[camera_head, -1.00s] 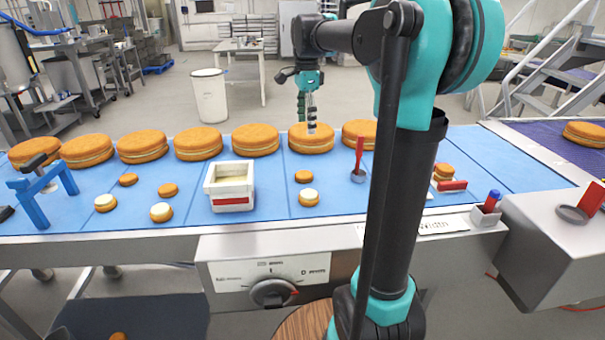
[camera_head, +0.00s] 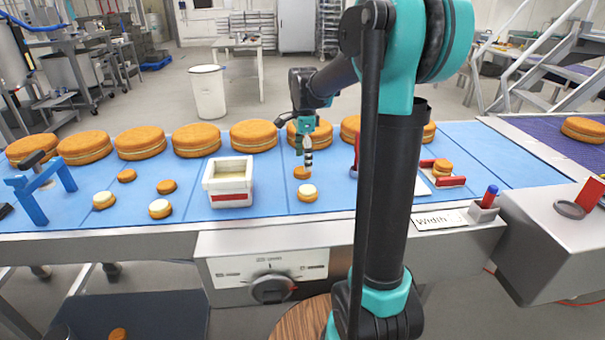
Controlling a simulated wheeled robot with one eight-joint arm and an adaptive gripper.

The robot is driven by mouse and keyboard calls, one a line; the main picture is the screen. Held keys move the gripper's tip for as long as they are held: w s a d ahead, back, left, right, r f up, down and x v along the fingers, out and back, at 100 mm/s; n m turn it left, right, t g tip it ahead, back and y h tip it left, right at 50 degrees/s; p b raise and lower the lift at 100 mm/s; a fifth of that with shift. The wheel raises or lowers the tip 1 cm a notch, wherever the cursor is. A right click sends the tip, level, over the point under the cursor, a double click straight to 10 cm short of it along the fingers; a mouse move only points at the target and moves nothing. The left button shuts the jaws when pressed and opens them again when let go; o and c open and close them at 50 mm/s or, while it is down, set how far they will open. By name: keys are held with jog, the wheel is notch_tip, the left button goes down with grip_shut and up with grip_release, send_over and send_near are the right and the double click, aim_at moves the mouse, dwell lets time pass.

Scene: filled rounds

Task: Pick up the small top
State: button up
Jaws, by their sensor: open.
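A small plain orange-brown top (camera_head: 302,173) lies on the blue belt, right of the white container. My gripper (camera_head: 307,163) is open and points down, with its fingertips at or just above this top. I cannot tell whether they touch it. A small round with pale filling (camera_head: 308,193) sits just in front of that top. Two more small plain tops, one at the left (camera_head: 127,175) and one nearer the container (camera_head: 166,187), lie on the belt. Two cream-topped rounds, one at the left (camera_head: 104,200) and one beside it (camera_head: 160,208), lie in front of them.
A row of large filled rounds (camera_head: 196,140) stands along the belt's far side, close behind my gripper. A white container with a red band (camera_head: 229,197) stands left of it. A blue frame (camera_head: 38,205) is far left. A small filled round (camera_head: 443,168) sits by red bars at right.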

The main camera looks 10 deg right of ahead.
aim_at(303, 172)
jog(key=shift+s+a+f, duration=0.1)
jog(key=shift+a+f, duration=0.05)
jog(key=shift+f, duration=1.65)
jog(key=c, duration=0.9)
jog(key=shift+r, duration=0.1)
